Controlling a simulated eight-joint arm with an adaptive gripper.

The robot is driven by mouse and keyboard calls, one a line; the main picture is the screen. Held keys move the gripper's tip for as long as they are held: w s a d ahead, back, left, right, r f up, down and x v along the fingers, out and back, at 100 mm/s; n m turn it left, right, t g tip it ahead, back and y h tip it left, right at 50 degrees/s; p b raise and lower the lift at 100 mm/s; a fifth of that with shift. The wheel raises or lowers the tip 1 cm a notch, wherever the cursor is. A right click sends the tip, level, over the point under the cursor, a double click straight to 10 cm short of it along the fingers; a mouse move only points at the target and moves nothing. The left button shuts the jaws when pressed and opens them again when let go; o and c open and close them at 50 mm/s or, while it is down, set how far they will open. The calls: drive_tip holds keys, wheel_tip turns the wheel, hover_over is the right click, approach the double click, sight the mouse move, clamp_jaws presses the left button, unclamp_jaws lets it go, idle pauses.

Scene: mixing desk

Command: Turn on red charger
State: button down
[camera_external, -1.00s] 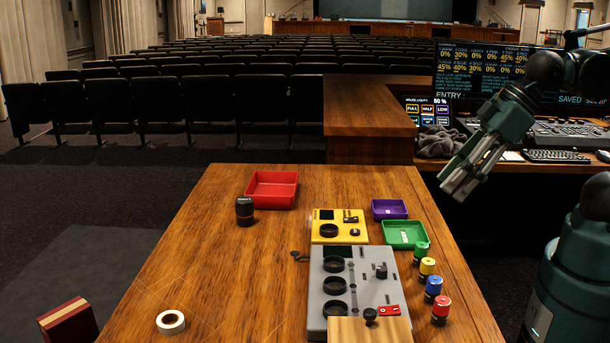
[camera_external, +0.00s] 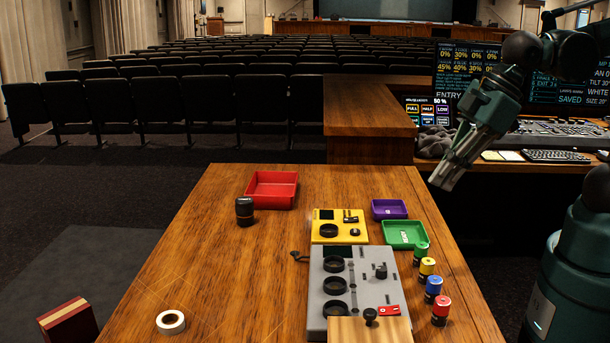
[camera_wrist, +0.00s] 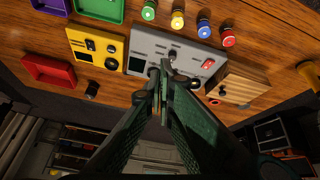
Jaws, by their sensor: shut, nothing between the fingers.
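A grey device (camera_external: 318,290) with round dark wells sits on the wooden desk; it also shows in the wrist view (camera_wrist: 145,41). A small red switch (camera_external: 389,310) lies at its front right, and shows in the wrist view (camera_wrist: 208,63). No other item is plainly marked as a red charger. A yellow device (camera_external: 320,235) with one round well and a small switch stands behind the grey one. My gripper (camera_external: 444,182) is shut and empty, raised beyond the desk's right edge. Its fingertips (camera_wrist: 162,90) overlap the grey device's edge in the wrist view.
A red tray (camera_external: 272,203), purple tray (camera_external: 390,215) and green tray (camera_external: 390,240) stand toward the back. Green, yellow, blue and red (camera_external: 441,316) cylinders line the right edge. A wooden block (camera_external: 350,331) with a black knob covers the grey device's front. The desk's left side is mostly clear.

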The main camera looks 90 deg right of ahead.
drive_tip(key=shift+w+a+n+g+p, duration=0.5)
drive_tip(key=shift+w+a+n+p, duration=0.25)
drive_tip(key=shift+w+a+n, duration=0.3)
drive_tip(key=n+g+p, duration=0.6)
drive_tip(key=n+p, duration=0.3)
drive_tip(key=n, duration=0.4)
hover_over(400, 308)
drive_tip(key=w, duration=0.2)
drive_tip(key=shift+f, duration=2.05)
drive_tip(key=shift+f, duration=0.2)
drive_tip(key=shift+s+f+b, duration=0.15)
drive_tip(key=shift+s+f, duration=0.1)
drive_tip(key=shift+f, duration=2)
drive_tip(key=shift+s+f+b, duration=0.15)
drive_tip(key=shift+s+f, duration=0.15)
drive_tip(key=shift+f, duration=2)
drive_tip(key=shift+s+f+b, duration=0.15)
drive_tip(key=shift+s+f, duration=0.1)
drive_tip(key=shift+f, duration=2)
drive_tip(key=shift+f, duration=0.1)
